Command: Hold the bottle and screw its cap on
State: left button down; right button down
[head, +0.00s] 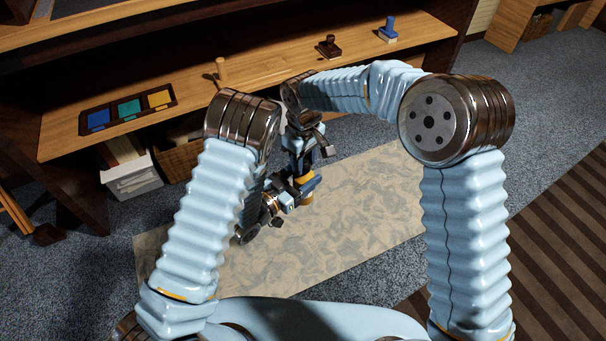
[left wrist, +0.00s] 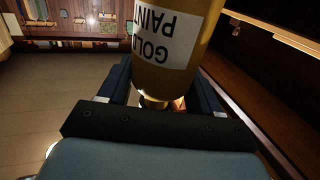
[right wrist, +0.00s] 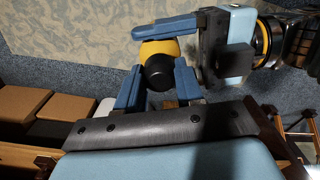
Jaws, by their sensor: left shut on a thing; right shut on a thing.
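The bottle is a gold-yellow cylinder with a white "GOLD PAINT" label, large in the left wrist view (left wrist: 178,75). Its yellow side also shows in the right wrist view (right wrist: 158,47) and a small part in the head view (head: 307,198). My left gripper (head: 293,193) is shut on the bottle. The dark cap (right wrist: 160,75) is round and sits between the blue fingers of my right gripper (right wrist: 157,88), which is shut on it. The cap lines up over the bottle's end. Whether it touches the threads is hidden. In the head view, my right gripper (head: 303,160) is above the left one.
A wooden bench (head: 270,72) runs behind my grippers. It bears a tray with blue, green and yellow squares (head: 128,110), a wooden peg (head: 221,70), a dark stamp (head: 329,46) and a blue stamp (head: 388,29). A pale patterned mat (head: 350,225) on the floor below is clear.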

jog(key=c, duration=0.6)
grip_release()
jog(key=shift+r, duration=0.1)
notch_tip(320, 180, up, 12)
jog(key=shift+f, duration=0.1)
